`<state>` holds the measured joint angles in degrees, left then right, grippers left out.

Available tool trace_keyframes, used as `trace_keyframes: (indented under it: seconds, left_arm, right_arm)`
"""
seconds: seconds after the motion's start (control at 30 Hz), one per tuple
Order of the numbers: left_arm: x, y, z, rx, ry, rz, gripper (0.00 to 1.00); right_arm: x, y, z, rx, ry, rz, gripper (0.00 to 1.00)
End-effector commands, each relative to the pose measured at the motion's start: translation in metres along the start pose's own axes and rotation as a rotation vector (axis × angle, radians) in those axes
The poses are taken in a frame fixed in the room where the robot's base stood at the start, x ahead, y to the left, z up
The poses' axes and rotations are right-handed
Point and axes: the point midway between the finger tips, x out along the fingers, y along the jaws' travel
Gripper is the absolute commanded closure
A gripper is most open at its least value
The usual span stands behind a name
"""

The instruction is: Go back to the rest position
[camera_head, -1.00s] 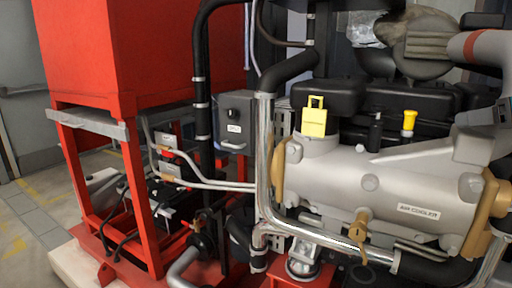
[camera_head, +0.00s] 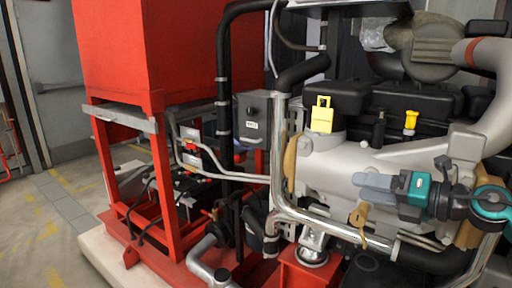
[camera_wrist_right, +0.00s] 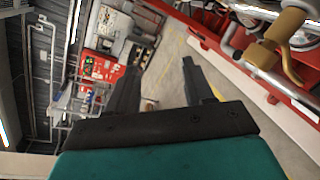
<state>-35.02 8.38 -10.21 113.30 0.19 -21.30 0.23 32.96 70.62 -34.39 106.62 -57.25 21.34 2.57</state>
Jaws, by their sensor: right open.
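My right gripper (camera_head: 366,183) comes in from the right edge of the head view, with its teal and black wrist. It is in front of the silver air cooler (camera_head: 330,170) and hides its label and part of its body. In the right wrist view my right gripper (camera_wrist_right: 160,60) shows two dark fingers spread apart, with nothing between them. My left gripper is in neither view.
A red tank (camera_head: 160,50) stands on a red frame (camera_head: 165,180) at the left. Chrome and black pipes (camera_head: 276,150) run beside the engine. A yellow tag (camera_head: 322,118) and a yellow cap (camera_head: 411,119) sit on top. Open floor (camera_head: 40,220) lies at the far left.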

Motion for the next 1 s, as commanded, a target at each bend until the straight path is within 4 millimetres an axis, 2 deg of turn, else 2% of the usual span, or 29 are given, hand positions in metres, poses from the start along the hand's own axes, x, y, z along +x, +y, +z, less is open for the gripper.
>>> trace_keyframes:
  seconds: [0.03, 0.13, 0.23, 0.37, 0.47, 0.6, 0.7, 0.8, 0.9, 1.0]
  left_arm:
    - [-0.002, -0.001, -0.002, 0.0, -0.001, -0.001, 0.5]
    - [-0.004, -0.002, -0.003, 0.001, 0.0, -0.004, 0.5]
    - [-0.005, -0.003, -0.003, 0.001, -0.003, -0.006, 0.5]
    - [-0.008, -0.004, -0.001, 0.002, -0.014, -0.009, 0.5]
    - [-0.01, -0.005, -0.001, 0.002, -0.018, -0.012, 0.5]
    - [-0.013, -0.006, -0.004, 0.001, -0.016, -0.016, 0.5]
    - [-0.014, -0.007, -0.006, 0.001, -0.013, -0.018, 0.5]
    - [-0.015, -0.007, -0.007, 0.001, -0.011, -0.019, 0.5]
    - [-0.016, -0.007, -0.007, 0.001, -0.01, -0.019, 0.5]
    - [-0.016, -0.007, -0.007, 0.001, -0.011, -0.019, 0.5]
  right_arm:
    - [0.015, -0.001, -0.024, 0.135, -0.005, 0.055, 0.48]
    - [0.034, -0.006, -0.06, 0.403, -0.05, 0.133, 0.48]
    - [0.045, -0.018, -0.094, 0.686, -0.116, 0.173, 0.48]
    - [0.047, -0.044, -0.14, 1.065, -0.229, 0.172, 0.48]
    - [0.04, -0.07, -0.182, 1.36, -0.335, 0.133, 0.48]
    - [0.017, -0.107, -0.252, 1.757, -0.509, 0.026, 0.48]
    - [-0.004, -0.125, -0.303, 1.995, -0.631, -0.063, 0.48]
    - [-0.023, -0.134, -0.344, 2.167, -0.731, -0.14, 0.48]
    - [-0.036, -0.138, -0.37, 2.272, -0.795, -0.193, 0.48]
    - [-0.042, -0.14, -0.382, 2.318, -0.825, -0.216, 0.48]
